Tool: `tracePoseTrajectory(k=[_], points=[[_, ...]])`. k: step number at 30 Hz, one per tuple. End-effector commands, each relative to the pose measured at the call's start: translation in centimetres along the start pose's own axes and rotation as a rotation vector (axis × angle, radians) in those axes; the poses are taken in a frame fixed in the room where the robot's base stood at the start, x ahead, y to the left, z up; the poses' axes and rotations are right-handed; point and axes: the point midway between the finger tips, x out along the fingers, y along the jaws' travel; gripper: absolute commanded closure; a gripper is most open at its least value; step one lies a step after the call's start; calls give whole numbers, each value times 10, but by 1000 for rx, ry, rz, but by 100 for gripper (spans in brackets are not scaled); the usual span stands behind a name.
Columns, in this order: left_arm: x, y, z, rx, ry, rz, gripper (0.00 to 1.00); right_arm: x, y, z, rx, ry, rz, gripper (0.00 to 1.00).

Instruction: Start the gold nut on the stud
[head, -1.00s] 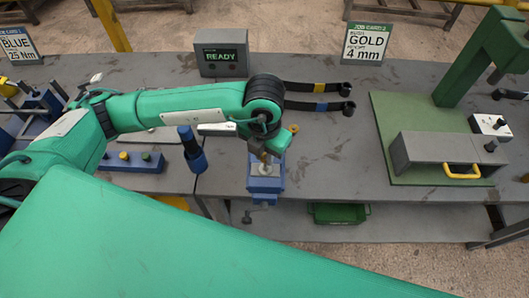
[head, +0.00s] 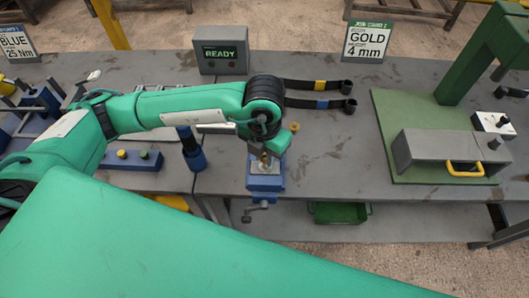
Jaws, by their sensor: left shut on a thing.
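My left gripper (head: 264,157) points down over the blue vise (head: 264,183) at the bench's front edge. It is shut on a small gold-brown thing, which looks like the gold nut, mostly hidden by the fingers. The stud is in the vise's top, directly under the fingertips, and is hardly visible. I cannot tell whether the nut touches the stud or is level with it. Another small gold piece (head: 294,127) shows just right of my wrist; what it is I cannot tell. My right gripper is not in view.
A READY box (head: 220,57) and two dark straps (head: 318,86) lie behind my arm. A blue cylinder (head: 192,150) stands left of the vise. A green press (head: 460,75) with a grey box (head: 445,157) is at right. A green bin (head: 338,213) sits below.

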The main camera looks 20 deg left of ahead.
Motion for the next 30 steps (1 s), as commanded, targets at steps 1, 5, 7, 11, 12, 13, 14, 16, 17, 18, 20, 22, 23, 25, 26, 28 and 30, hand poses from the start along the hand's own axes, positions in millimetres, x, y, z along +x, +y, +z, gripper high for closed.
tracePoseTrajectory(k=[1, 5, 7, 11, 12, 13, 14, 16, 17, 18, 20, 22, 23, 25, 26, 28, 30], points=[[2, 0, 0, 0, 0, 0, 95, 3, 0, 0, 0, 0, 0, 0], [4, 0, 0, 0, 0, 0, 95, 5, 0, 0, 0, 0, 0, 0], [4, 0, 0, 0, 0, 0, 95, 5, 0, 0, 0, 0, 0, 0], [4, 0, 0, 0, 0, 0, 95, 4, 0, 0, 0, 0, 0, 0], [4, 0, 0, 0, 0, 0, 95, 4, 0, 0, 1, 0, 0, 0], [4, 0, 0, 0, 0, 0, 95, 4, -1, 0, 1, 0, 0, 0], [4, 0, 0, 0, 0, 0, 76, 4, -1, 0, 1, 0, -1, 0], [4, 0, 0, 0, 0, 0, 62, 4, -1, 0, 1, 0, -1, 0], [4, 0, 0, 0, 0, 0, 56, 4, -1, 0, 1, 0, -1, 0], [4, 0, 0, 0, 0, 0, 56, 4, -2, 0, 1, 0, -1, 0], [4, 0, 0, 0, 0, 0, 56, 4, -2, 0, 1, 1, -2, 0], [4, 0, 0, 0, 0, 0, 56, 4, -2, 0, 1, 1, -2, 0], [4, 0, 0, 0, 0, 0, 56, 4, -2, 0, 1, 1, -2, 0], [4, 0, 0, 0, 0, 0, 44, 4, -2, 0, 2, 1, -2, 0], [4, 0, 0, 0, 0, 0, 39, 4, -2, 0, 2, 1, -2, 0], [4, 0, 0, 0, 0, 0, 34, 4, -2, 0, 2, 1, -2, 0], [4, 0, 0, 0, 0, 0, 34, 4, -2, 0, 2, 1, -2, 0]])
